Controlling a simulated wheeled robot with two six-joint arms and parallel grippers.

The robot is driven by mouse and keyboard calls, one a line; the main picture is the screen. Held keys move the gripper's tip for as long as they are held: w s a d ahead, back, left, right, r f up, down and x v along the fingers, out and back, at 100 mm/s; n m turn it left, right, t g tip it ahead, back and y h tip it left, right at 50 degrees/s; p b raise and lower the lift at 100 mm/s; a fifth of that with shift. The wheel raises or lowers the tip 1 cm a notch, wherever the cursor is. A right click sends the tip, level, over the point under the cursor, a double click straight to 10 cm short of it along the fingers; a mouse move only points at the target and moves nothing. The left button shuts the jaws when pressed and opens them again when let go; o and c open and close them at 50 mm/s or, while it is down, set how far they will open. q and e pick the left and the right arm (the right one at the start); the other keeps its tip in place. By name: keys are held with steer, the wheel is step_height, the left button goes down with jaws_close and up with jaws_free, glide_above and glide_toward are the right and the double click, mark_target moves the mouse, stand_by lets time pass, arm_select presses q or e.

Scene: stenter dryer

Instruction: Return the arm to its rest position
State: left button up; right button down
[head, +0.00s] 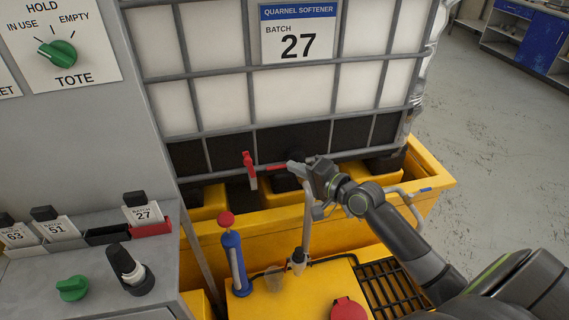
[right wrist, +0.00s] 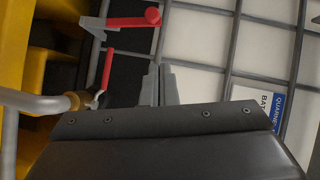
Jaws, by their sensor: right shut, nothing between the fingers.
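My right gripper (head: 291,168) is shut and empty, its arm reaching in from the lower right to the front of the caged tote (head: 208,98). Its closed fingers also show in the right wrist view (right wrist: 159,85), in front of the cage bars. Just left of the fingers in the head view are a short red lever (head: 277,167) and an upright red handle (head: 248,165). In the right wrist view the short lever (right wrist: 107,68) and the red handle (right wrist: 128,22) stand apart from the fingers. My left gripper is not in view.
A yellow bund (head: 430,190) surrounds the tote's base. A grey pipe (head: 307,225) rises close below the gripper. A blue cylinder with a red knob (head: 234,262) stands on the yellow top. A grey panel with a green knob (head: 73,289) is at left. Floor (head: 490,150) at right is clear.

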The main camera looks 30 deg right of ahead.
steer(key=s+d+f+n+g+h, duration=0.1)
steer(key=s+d+f+g+h, duration=0.2)
steer(key=f, duration=0.8)
steer(key=s+d+f+n+g+h, duration=0.1)
steer(key=s+d+f, duration=0.35)
steer(key=f, duration=0.75)
steer(key=s+d+f+n+g+h, duration=0.1)
steer(key=s+d+f+g+h, duration=0.1)
steer(key=s+f, duration=0.65)
steer(key=s+a+f+n+g+h, duration=0.1)
steer(key=s+a+f+n+g, duration=0.2)
steer(key=s+f, duration=1)
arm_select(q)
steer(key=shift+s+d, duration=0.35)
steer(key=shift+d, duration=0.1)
arm_select(e)
steer(key=s+a+f+n+g, duration=0.2)
steer(key=s+f, duration=0.3)
steer(key=s, duration=0.4)
steer(key=s+a+f+n+g, duration=0.3)
steer(key=s+a+f, duration=0.2)
steer(key=s, duration=0.4)
steer(key=shift+s+f, duration=0.35)
